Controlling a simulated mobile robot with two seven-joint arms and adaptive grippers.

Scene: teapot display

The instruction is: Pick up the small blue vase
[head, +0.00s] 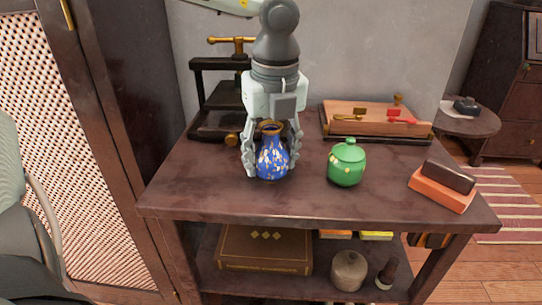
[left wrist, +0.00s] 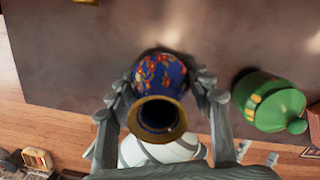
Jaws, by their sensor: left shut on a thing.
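The small blue vase (head: 272,158) has a gold rim and light speckles, and stands upright at the left part of the dark table. My left gripper (head: 271,168) comes down from above and is shut on the vase, one finger on each side of its body. In the left wrist view I look down onto the vase's open gold mouth (left wrist: 157,118), with the fingers (left wrist: 163,92) on both sides. I cannot tell whether the vase's base touches the table. My right gripper is in neither view.
A green lidded pot (head: 346,163) stands to the right of the vase. An orange and a brown block (head: 443,187) lie near the table's right end. A black press (head: 213,105) and a wooden box (head: 375,121) stand behind. The table's front strip (head: 300,203) is clear.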

